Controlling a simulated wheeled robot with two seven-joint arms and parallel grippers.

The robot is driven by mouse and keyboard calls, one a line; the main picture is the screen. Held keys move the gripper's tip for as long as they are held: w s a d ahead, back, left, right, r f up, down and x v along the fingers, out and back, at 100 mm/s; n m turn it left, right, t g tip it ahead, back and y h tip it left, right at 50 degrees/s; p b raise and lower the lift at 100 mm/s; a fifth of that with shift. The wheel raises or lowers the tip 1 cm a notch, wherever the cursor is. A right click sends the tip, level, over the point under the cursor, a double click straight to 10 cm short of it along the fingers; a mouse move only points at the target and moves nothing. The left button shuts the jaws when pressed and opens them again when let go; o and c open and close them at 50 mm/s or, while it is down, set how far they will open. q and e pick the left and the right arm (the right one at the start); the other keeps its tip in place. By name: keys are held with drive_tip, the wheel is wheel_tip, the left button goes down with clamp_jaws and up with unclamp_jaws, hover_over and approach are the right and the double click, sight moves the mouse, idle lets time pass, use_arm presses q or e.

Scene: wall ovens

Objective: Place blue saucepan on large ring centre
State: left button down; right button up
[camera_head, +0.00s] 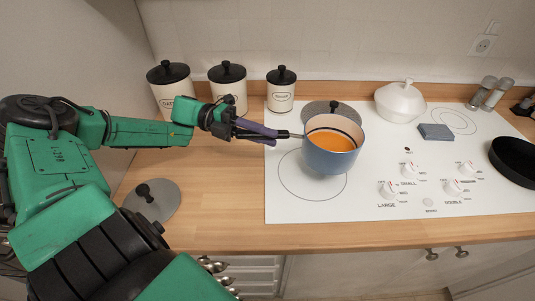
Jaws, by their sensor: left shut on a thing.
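The blue saucepan (331,158) holds orange liquid and is upright over the white hob, its handle pointing left. My left gripper (279,135) is shut on the saucepan's handle, reaching in from the left. The large ring (283,190) is a thin circle at the hob's front left. The saucepan covers the right and back right of this ring and sits off its centre, to the right and back. I cannot tell whether its base touches the hob. My right gripper is not in view.
A grey lid (318,108) lies behind the saucepan, partly hidden. Another lid (165,205) lies on the wooden counter at left. A white lidded pot (400,105), blue sponge (436,132) and black pan (515,160) are to the right. Several canisters (281,97) stand along the back.

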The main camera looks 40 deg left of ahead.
use_arm(q)
wheel_tip(320, 180, down, 6)
drive_tip(key=b, duration=0.2)
drive_tip(key=shift+d+f+b, duration=0.1)
drive_tip(key=shift+f+b, duration=0.15)
drive_tip(key=shift+b, duration=0.1)
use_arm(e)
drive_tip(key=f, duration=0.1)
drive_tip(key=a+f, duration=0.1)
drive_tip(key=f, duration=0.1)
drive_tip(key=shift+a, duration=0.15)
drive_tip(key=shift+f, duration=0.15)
use_arm(q)
drive_tip(key=c, duration=1.2)
unclamp_jaws()
drive_tip(key=shift+f, duration=0.15)
drive_tip(key=o, duration=0.4)
drive_tip(key=shift+s, duration=0.1)
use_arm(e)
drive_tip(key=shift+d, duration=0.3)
